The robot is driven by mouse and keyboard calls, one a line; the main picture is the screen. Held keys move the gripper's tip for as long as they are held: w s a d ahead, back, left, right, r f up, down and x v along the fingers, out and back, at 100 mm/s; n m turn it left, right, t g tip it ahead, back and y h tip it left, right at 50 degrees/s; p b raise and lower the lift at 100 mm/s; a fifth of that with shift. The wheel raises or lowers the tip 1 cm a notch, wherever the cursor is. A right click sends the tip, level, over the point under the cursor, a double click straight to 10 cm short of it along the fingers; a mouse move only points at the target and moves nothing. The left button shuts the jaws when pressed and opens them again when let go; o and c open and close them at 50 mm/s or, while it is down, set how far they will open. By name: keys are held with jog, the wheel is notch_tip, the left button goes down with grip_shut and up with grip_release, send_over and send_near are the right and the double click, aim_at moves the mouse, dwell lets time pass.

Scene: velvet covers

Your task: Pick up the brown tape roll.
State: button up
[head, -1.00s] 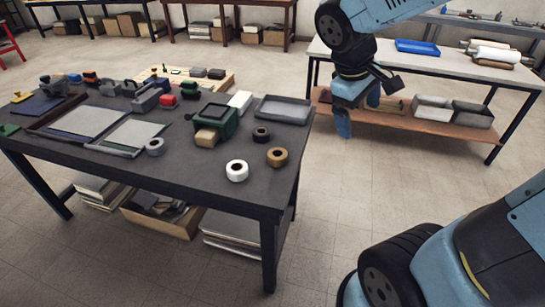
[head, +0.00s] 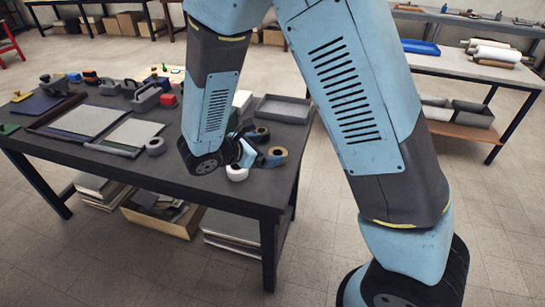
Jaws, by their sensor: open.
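The brown tape roll (head: 277,157) lies on the dark table (head: 215,188) near its right end. My gripper (head: 257,157) is low over the table, just left of the brown roll. The wrist and forearm cover much of the gripper. Its blue fingers are apart and appear close to the roll; I cannot tell whether they touch it. I see nothing held in them.
A white tape roll (head: 237,173) lies just in front and left, partly covered by my wrist. A black roll (head: 262,134) lies behind the brown one. A grey roll (head: 155,146) lies farther left. A grey tray (head: 282,108) stands at the back right.

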aim_at(275, 154)
jog(key=a+f+n, duration=0.1)
jog(key=a+f+n+t, duration=0.1)
jog(key=a, duration=0.1)
jog(key=a+f+n+t, duration=0.1)
jog(key=f, duration=0.1)
jog(key=shift+s+a+y, duration=0.25)
jog(key=shift+a+y, duration=0.05)
jog(key=shift+y, duration=0.1)
jog(key=x, duration=0.8)
jog(key=shift+w+f, duration=0.15)
jog(key=shift+f+x, duration=0.2)
jog(key=shift+x, duration=2.5)
jog(key=shift+a, duration=0.1)
jog(key=shift+c, duration=0.5)
jog(key=c, duration=1)
